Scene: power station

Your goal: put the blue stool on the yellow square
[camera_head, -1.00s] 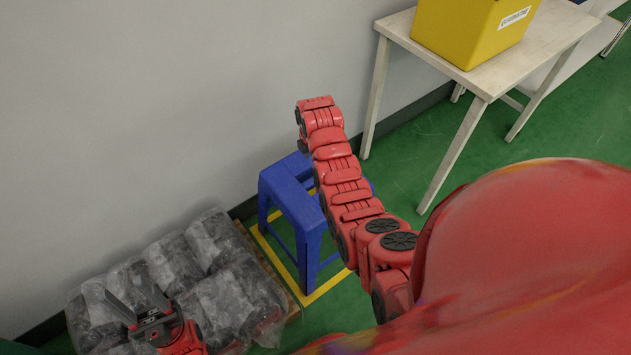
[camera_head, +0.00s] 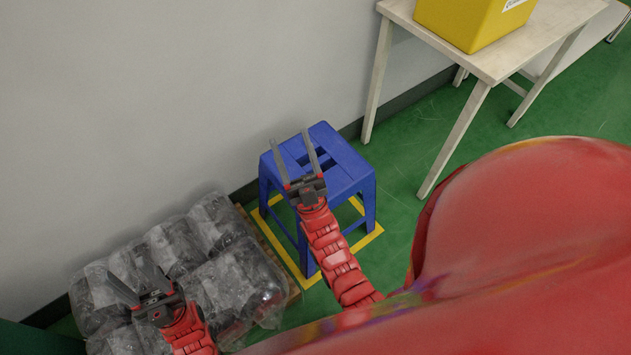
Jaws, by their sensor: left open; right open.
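The blue stool (camera_head: 345,172) stands upright on the floor by the wall, in the middle of the view. The yellow square (camera_head: 371,238) is a taped outline on the green floor around the stool's legs. The stool appears to stand within it; my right arm hides part of the near side. My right gripper (camera_head: 294,152) is open and empty, in front of the stool's left part; contact cannot be told. My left gripper (camera_head: 137,276) is open and empty over the wrapped bottles at lower left.
Plastic-wrapped dark bottles (camera_head: 205,262) on a wooden pallet (camera_head: 291,287) stand left of the square. A pale table (camera_head: 484,62) with a yellow box (camera_head: 474,22) stands at the upper right. The grey wall (camera_head: 130,110) closes the back. Green floor is free right of the stool.

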